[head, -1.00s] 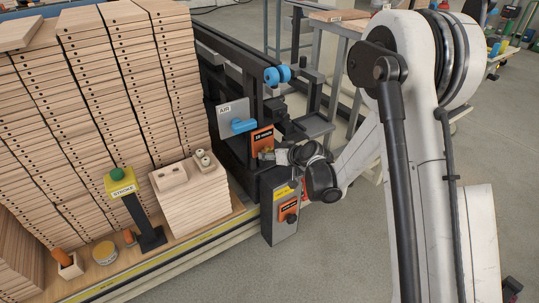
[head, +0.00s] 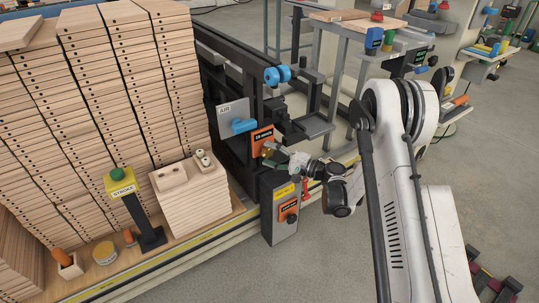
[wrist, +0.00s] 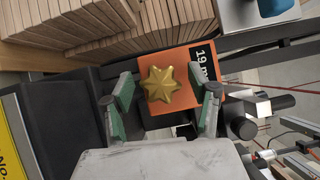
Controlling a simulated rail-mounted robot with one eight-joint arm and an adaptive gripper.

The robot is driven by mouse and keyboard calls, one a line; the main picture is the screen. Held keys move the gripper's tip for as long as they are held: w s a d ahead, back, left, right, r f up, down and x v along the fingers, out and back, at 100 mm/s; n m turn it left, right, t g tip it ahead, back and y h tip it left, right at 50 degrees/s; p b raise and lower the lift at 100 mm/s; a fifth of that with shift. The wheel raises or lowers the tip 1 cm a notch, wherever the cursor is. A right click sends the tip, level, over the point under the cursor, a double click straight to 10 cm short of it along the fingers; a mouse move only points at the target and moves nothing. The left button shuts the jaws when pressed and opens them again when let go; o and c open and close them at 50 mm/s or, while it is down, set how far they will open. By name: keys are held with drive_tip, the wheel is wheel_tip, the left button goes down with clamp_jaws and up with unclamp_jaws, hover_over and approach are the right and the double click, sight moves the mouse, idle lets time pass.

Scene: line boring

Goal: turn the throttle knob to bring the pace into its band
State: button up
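The throttle knob (wrist: 161,84) is a gold, star-shaped knob on an orange plate (wrist: 187,65) in the wrist view. In the head view the orange plate (head: 262,140) is on the dark machine, and I cannot make out the knob there. My gripper (wrist: 162,92) is open, with one green-padded finger on each side of the knob and gaps between. Whether the fingertips are level with the knob in depth is unclear. My gripper also shows in the head view (head: 271,155), just in front of the plate.
A grey box with an orange plate (head: 284,215) stands below my gripper. A blue AIR handle (head: 242,126) is left of the orange readout plate. Tall board stacks (head: 95,100) and a yellow STROKE post (head: 122,188) stand further left.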

drive_tip(key=s+d, duration=0.4)
drive_tip(key=s, duration=0.1)
drive_tip(key=shift+s, duration=0.35)
idle(0.4)
drive_tip(key=s+d+r+n+g+h, duration=0.15)
drive_tip(key=s+r+h, duration=0.25)
drive_tip(key=r, duration=0.4)
drive_tip(key=s+d+r+n+h, duration=0.15)
drive_tip(key=s+r+h, duration=0.25)
drive_tip(key=r, duration=0.5)
drive_tip(key=s+d+r+n+h, duration=0.15)
drive_tip(key=s+d+h, duration=0.4)
drive_tip(key=s, duration=0.75)
drive_tip(key=s+d+r+n+h, duration=0.1)
drive_tip(key=s+d+r+h, duration=0.2)
drive_tip(key=s+d, duration=0.75)
drive_tip(key=s+a+r+p, duration=0.2)
drive_tip(key=s+r+p, duration=0.1)
drive_tip(key=r+p, duration=1.4)
drive_tip(key=shift+r+t+p, duration=0.3)
drive_tip(key=shift+t+p, duration=0.15)
drive_tip(key=shift+p, duration=0.1)
